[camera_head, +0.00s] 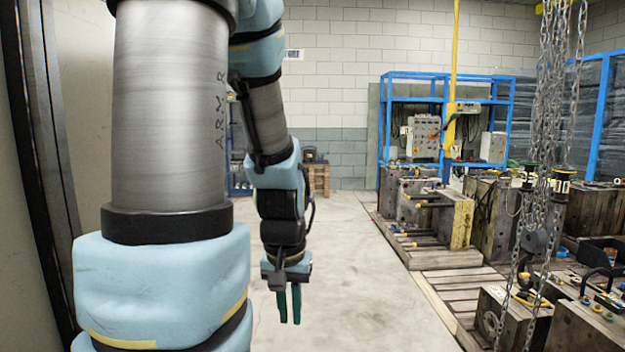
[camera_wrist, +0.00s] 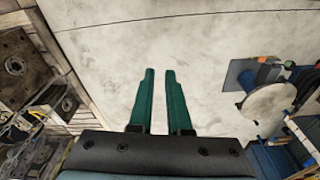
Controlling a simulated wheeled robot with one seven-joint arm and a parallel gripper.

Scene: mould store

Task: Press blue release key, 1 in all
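My gripper (camera_head: 289,318) hangs down in the head view, with its two green fingers a little apart and nothing between them. In the wrist view my gripper (camera_wrist: 160,72) also shows a narrow empty gap, over bare floor. I cannot pick out a blue release key for certain in either view. A grey control box (camera_head: 421,137) with small coloured parts hangs on the blue rack at the back; its keys are too small to tell apart. My gripper is well apart from it.
Mould blocks (camera_head: 497,213) stand on wooden pallets (camera_head: 455,283) along the right. Chains (camera_head: 553,80) hang in front of them. The blue rack (camera_head: 385,120) stands by the back wall. The concrete floor (camera_head: 345,260) in the middle is clear. A wall lies close on the left.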

